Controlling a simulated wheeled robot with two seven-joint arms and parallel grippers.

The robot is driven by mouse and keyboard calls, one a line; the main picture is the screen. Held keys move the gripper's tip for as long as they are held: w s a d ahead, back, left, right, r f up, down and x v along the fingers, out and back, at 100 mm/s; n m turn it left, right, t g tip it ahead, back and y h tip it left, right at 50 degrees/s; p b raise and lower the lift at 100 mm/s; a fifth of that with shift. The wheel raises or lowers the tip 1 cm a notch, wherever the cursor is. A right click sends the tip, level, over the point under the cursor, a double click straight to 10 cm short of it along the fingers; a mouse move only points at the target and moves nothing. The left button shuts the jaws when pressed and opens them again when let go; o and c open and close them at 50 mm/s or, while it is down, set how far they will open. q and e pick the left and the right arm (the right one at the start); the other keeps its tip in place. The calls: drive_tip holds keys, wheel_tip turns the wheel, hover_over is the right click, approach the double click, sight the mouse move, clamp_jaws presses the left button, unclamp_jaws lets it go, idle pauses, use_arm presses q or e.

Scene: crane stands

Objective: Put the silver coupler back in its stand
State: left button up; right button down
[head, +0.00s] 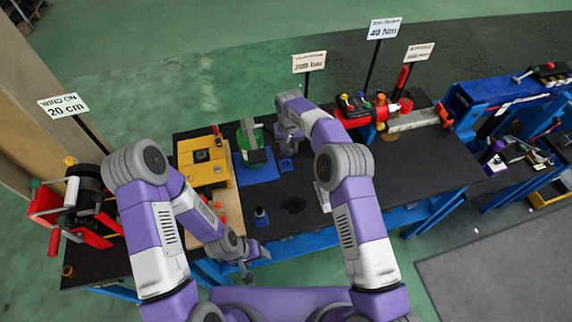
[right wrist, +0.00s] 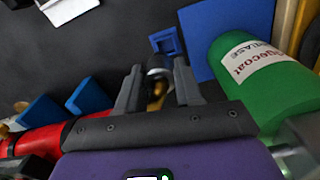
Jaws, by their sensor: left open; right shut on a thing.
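My right gripper (right wrist: 157,92) is shut on the silver coupler (right wrist: 158,72), a small grey metal cylinder with a brass-coloured part, seen between the fingers in the right wrist view. A small blue square stand (right wrist: 167,41) lies just beyond the coupler, apart from it in the picture; it also shows in the head view (head: 286,164). In the head view my right gripper (head: 290,136) is above the black bench, partly hidden by its own arm, and the coupler cannot be made out. My left gripper (head: 250,256) is open and empty at the bench's front edge.
A green cylinder (right wrist: 262,72) lies right of the stand in the right wrist view. A yellow block (head: 208,170) is left of it in the head view. A red tool (head: 370,112) is at the back. A small dark cylinder (head: 262,214) stands nearer. The bench's right half is mostly clear.

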drive_tip(key=shift+w+a+f, duration=0.1)
drive_tip(key=shift+w+a, duration=0.35)
drive_tip(key=shift+w, duration=0.05)
drive_tip(key=shift+w+a+f, duration=0.15)
wheel_tip(320, 180, down, 6)
drive_tip(key=b, duration=0.4)
drive_tip(key=shift+r, duration=0.25)
drive_tip(key=shift+f, duration=0.15)
drive_tip(key=shift+f+b, duration=0.95)
drive_tip(key=shift+f, duration=0.1)
drive_tip(key=c, duration=0.7)
unclamp_jaws()
drive_tip(key=shift+o, duration=0.2)
